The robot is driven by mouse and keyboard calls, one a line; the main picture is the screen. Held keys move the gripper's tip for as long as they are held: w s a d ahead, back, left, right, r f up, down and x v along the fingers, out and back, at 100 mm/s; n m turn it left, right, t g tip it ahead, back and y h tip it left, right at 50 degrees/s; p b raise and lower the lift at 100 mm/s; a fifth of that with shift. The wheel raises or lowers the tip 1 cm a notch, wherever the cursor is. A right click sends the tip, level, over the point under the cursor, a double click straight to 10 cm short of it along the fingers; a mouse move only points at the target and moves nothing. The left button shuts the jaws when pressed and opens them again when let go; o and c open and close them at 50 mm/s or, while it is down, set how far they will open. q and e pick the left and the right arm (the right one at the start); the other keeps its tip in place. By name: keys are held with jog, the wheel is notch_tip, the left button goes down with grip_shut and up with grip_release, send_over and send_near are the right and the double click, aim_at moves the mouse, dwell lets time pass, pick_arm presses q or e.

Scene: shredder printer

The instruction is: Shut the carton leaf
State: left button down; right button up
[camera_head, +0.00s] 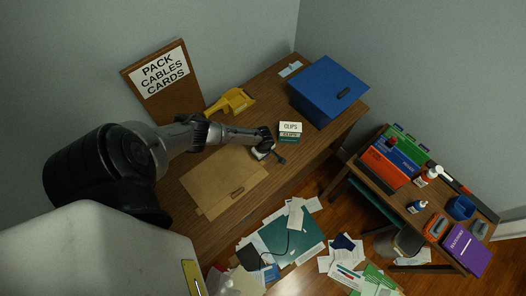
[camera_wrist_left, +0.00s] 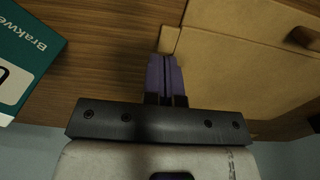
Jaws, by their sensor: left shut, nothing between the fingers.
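The tan carton (camera_head: 225,180) lies on the wooden desk, its top looking nearly flat, with a dark slot near its front edge. Its cardboard also fills the upper right of the left wrist view (camera_wrist_left: 230,65), with a seam between two panels and the slot at the right. I cannot tell whether the leaf lies fully flush. My left gripper (camera_head: 274,153) is just beyond the carton's right end. In the left wrist view its purple fingers (camera_wrist_left: 165,62) are together and empty, close beside the carton's corner; contact is unclear. My right gripper is not in view.
Teal-and-white clip boxes (camera_head: 289,132) stand close to my left gripper. Papers (camera_head: 290,232) lie below the desk's front edge. A second table (camera_head: 385,188) is crowded.

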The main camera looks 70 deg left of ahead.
pick_arm(q)
notch_tip(320, 180, up, 10)
jog(key=p, duration=0.1)
jog(key=shift+p, duration=0.4)
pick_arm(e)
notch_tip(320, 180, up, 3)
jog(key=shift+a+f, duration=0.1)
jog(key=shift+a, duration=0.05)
